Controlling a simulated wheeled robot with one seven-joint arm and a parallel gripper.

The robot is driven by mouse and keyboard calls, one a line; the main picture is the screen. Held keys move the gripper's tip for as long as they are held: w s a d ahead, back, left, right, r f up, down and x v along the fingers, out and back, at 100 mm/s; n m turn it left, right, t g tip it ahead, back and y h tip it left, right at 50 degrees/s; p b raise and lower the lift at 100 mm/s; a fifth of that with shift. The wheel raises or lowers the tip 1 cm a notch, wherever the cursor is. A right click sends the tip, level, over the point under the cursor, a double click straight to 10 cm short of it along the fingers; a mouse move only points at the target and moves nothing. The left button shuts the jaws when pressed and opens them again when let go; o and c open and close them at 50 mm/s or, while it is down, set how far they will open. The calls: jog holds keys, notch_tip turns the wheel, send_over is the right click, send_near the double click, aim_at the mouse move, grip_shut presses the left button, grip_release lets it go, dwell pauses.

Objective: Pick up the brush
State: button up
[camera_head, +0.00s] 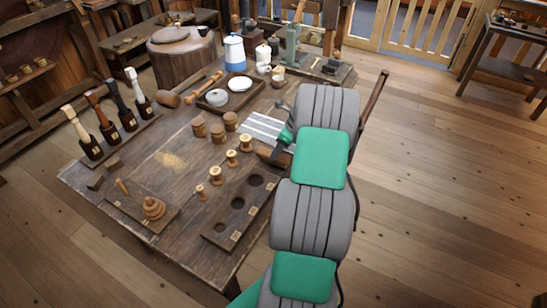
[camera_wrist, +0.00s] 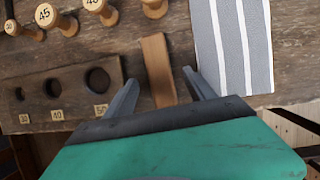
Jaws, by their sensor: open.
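A flat wooden piece (camera_wrist: 157,66), which looks like the brush's handle or back, lies on the worktable between my fingers in the wrist view. Its near end goes out of sight behind my gripper body, and I see no bristles. In the head view a brown wooden piece (camera_head: 268,155), probably the same brush, lies at the table's right side, partly hidden by my arm. My gripper (camera_wrist: 160,77) is open, with one finger on each side of the wood and a gap on both sides. I cannot tell how far above the table the fingertips are.
A striped grey cloth (camera_wrist: 232,45) lies just right of the brush. A board with round holes (camera_wrist: 62,92) is on the left, with several numbered spools (camera_wrist: 46,15) beyond. Mallet-like tools (camera_head: 91,147) and a tray (camera_head: 211,104) stand farther off. The table edge is near my arm.

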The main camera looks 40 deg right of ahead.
jog(key=p+x, duration=0.1)
jog(key=x, duration=0.4)
jog(key=shift+w+a, duration=0.1)
jog(key=shift+f, duration=0.25)
dwell(0.4)
grip_shut()
dwell(0.5)
